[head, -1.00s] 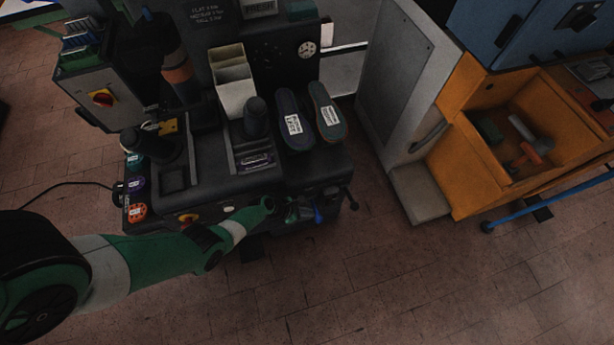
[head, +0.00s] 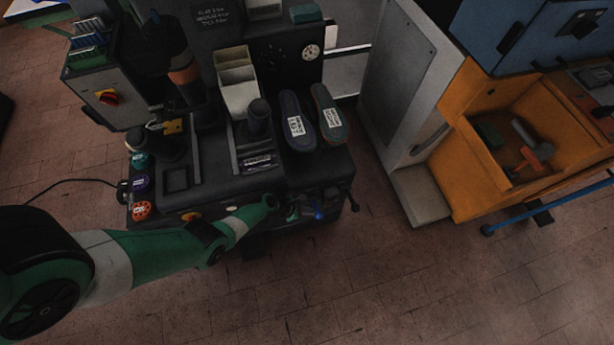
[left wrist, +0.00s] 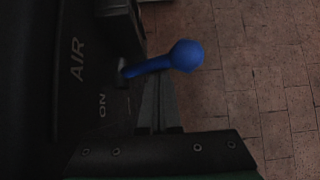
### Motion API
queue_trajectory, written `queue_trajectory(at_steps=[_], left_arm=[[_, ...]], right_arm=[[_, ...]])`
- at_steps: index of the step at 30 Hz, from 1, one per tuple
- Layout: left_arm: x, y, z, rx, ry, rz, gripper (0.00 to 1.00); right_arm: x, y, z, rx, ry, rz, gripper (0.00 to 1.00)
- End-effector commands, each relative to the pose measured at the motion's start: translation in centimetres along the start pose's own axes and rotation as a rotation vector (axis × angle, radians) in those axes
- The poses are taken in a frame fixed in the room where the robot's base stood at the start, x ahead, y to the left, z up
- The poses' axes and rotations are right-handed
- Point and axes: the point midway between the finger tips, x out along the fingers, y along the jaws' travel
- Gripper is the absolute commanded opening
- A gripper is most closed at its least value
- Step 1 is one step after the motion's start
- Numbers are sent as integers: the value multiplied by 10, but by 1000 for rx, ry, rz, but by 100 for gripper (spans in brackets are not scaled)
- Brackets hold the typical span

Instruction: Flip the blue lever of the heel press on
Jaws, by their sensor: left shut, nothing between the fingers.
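The heel press (head: 318,172) is a dark machine in the middle of the head view. Its blue lever (head: 318,215) sits low on the front, right beside my left gripper (head: 300,211). In the left wrist view the blue lever (left wrist: 184,56) has a round knob and a short stem, which sticks out sideways from a dark panel marked AIR and ON. My left gripper (left wrist: 158,98) is shut and empty, its fingertips just below the stem in that picture. I cannot tell whether they touch it. My right gripper is not in view.
Two soles (head: 297,122) and a cream bin (head: 238,84) are on the press. A grey cabinet (head: 405,80) and an orange bench (head: 462,175) with tools stand to the right. The tiled floor (head: 400,285) in front is clear.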

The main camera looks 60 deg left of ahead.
Motion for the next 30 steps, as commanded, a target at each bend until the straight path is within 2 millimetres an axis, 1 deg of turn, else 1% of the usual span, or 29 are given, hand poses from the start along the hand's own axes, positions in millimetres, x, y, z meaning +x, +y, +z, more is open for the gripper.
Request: queue_trajectory(at_steps=[1,5,7,12,16,17,18,24,27,30], left_arm=[[-5,3,9,2,-10,6,0],[-22,2,22,2,-10,7,0],[-35,1,32,1,-10,6,0],[-71,-24,38,2,-6,1,0],[-98,-42,41,0,-3,0,0],[-103,-47,40,0,-2,-1,0],[-107,-56,34,0,0,-2,0],[-136,-90,23,1,1,-2,0],[-146,-102,19,1,0,-2,0],[-152,-110,15,1,0,-2,0]], right_arm=[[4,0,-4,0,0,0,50],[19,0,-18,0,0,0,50],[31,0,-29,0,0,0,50],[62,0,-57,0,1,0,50],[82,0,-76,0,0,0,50],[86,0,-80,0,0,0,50],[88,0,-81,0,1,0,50],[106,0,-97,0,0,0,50],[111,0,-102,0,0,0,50],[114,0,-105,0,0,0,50]])
